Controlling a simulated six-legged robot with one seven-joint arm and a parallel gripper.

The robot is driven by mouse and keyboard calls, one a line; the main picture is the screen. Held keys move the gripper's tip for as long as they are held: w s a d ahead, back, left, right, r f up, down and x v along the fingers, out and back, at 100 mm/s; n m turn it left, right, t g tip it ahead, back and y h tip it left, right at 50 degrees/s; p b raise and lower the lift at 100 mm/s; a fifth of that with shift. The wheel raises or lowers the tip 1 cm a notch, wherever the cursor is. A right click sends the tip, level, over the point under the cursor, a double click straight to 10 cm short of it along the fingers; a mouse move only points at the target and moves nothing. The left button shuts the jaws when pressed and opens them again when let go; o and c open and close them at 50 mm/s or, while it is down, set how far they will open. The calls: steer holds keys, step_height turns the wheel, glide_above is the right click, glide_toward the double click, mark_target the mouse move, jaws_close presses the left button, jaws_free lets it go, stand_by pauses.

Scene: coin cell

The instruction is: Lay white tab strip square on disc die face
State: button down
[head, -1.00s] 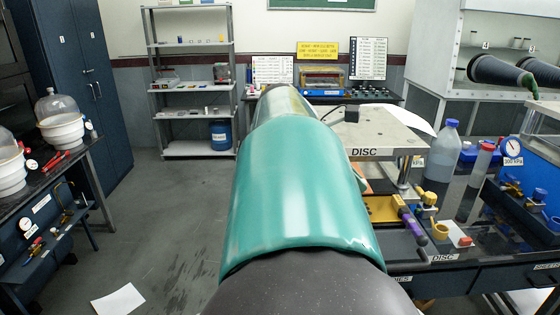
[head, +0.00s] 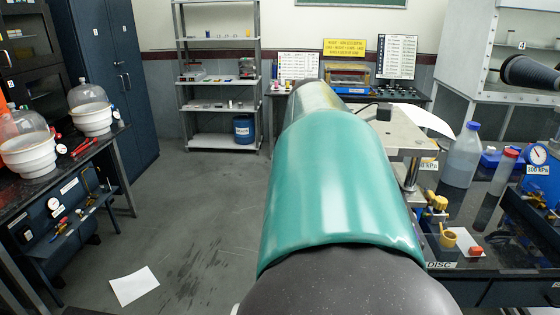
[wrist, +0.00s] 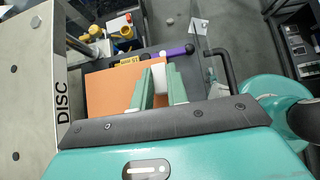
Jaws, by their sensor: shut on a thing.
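In the wrist view my gripper (wrist: 157,88) has its pale green fingers close together, shut on a small white piece (wrist: 158,74), likely the tab strip. The fingers and white piece appear over an orange sheet (wrist: 108,92) on a dark surface; I cannot tell how high above it they are. A pale plate marked DISC (wrist: 28,85) lies left of the fingers, apart from them. In the head view my arm hides the gripper, the white piece and the orange sheet. The pale press plate (head: 405,135) shows right of my arm. I cannot make out the disc die face.
In the wrist view a purple-handled tool (wrist: 177,53) and yellow fittings (wrist: 92,34) lie beyond the fingers. In the head view a bottle (head: 462,158) and a gauge (head: 537,155) stand on the right bench. Open floor (head: 200,215) lies left of my arm.

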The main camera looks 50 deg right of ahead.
steer(key=shift+w, duration=0.2)
steer(key=shift+a+f, duration=0.1)
steer(key=shift+f, duration=4.5)
steer(key=shift+f, duration=0.3)
steer(key=c, duration=1.3)
jaws_free()
